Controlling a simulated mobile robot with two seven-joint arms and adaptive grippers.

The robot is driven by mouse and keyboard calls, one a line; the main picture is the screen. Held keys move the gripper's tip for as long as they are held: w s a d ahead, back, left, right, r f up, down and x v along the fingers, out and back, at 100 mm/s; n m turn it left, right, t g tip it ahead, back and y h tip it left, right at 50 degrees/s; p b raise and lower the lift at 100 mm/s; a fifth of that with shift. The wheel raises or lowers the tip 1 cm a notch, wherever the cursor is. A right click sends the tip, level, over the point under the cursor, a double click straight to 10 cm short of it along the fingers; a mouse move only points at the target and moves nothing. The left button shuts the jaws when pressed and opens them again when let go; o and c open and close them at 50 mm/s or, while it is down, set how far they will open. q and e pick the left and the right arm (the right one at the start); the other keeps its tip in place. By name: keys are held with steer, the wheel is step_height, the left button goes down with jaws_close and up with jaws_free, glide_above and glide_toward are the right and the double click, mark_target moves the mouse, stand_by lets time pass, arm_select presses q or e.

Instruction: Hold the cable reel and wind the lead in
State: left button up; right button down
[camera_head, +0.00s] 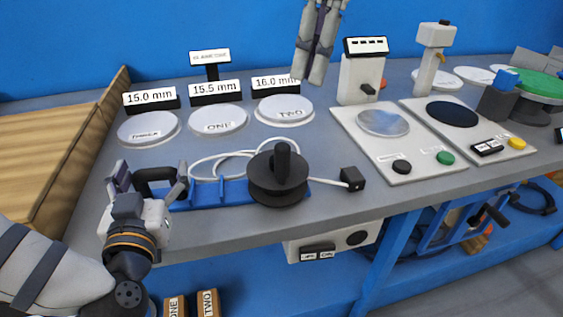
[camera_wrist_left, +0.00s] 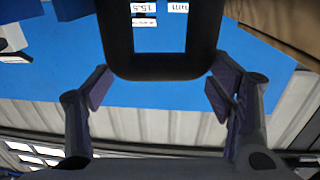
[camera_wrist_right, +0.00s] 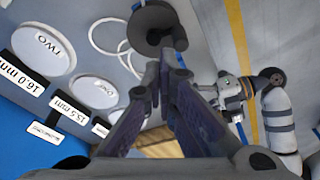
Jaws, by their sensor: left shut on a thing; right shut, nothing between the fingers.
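The cable reel has a blue base (camera_head: 215,193), a black drum (camera_head: 278,185) with an upright knob, and a black loop handle (camera_head: 155,174) at its left end. The white lead (camera_head: 205,160) lies in loose loops behind the base, and its black plug (camera_head: 352,179) lies right of the drum. My left gripper (camera_head: 148,180) is shut on the loop handle, which also shows in the left wrist view (camera_wrist_left: 122,50). My right gripper (camera_head: 309,78) is shut and empty, above the bench behind the drum. The drum also shows past its fingertips in the right wrist view (camera_wrist_right: 150,25).
Round discs (camera_head: 219,120) with size labels stand behind the reel. A grey panel (camera_head: 400,140) with buttons lies to the right, with a post device (camera_head: 360,80) behind it. A wooden board (camera_head: 50,140) bounds the left. The bench's front edge is close to the reel.

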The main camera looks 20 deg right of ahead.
glide_toward(280, 157)
steer(key=shift+w+d+f, duration=1.4)
steer(key=shift+w+d, duration=0.15)
steer(key=shift+w, duration=0.1)
steer(key=shift+s+d+x, duration=0.1)
steer(key=shift+d+x, duration=0.1)
steer(key=shift+x, duration=0.85)
steer(key=shift+s+d+x, duration=0.1)
steer(key=shift+d+x, duration=0.05)
steer(key=shift+x, duration=0.85)
steer(key=shift+s+d+x, duration=0.1)
steer(key=shift+d+x, duration=0.1)
steer(key=shift+x, duration=0.85)
steer(key=shift+f, duration=0.1)
